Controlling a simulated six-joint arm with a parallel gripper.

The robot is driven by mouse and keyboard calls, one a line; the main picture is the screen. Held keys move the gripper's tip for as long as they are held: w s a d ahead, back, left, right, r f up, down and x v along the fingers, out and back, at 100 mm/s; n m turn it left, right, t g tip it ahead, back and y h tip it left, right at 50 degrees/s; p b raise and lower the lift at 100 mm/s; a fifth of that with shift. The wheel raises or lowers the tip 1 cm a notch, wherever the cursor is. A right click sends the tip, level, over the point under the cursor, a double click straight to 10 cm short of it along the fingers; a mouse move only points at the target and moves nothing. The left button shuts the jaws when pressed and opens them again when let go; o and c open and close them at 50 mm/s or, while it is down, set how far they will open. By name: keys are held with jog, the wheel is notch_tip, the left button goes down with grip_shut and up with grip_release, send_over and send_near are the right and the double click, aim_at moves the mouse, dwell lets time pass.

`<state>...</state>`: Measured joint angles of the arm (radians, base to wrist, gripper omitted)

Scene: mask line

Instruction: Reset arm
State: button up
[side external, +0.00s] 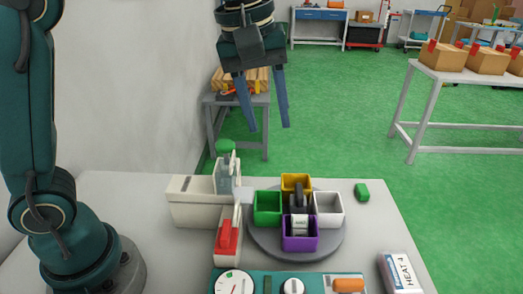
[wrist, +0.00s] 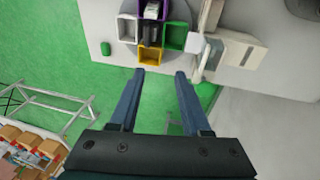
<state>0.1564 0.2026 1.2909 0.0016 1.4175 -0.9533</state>
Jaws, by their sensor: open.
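My gripper (side external: 268,128) is raised high above the far side of the table (side external: 140,187), pointing down. Its two blue fingers are spread apart with nothing between them. In the wrist view my gripper (wrist: 158,74) also shows open and empty, with the table's edge and the green floor beyond its fingertips. It touches nothing.
A grey turntable (side external: 333,243) carries green (side external: 267,216), yellow, white and purple bins. A white machine (side external: 190,203) with a red-switched block (side external: 228,240) stands to its left. A green block (side external: 362,192) lies right, a teal panel (side external: 260,284) in front. The air around my gripper is clear.

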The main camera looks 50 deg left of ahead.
jog(key=s+a+r+m+t, duration=0.2)
jog(key=s+a, duration=0.1)
jog(key=s, duration=0.3)
jog(key=s+a+f+m+t, duration=0.1)
jog(key=s+f+m, duration=0.6)
jog(key=s+f, duration=0.1)
jog(key=shift+a+f, duration=0.25)
jog(key=shift+a, duration=0.15)
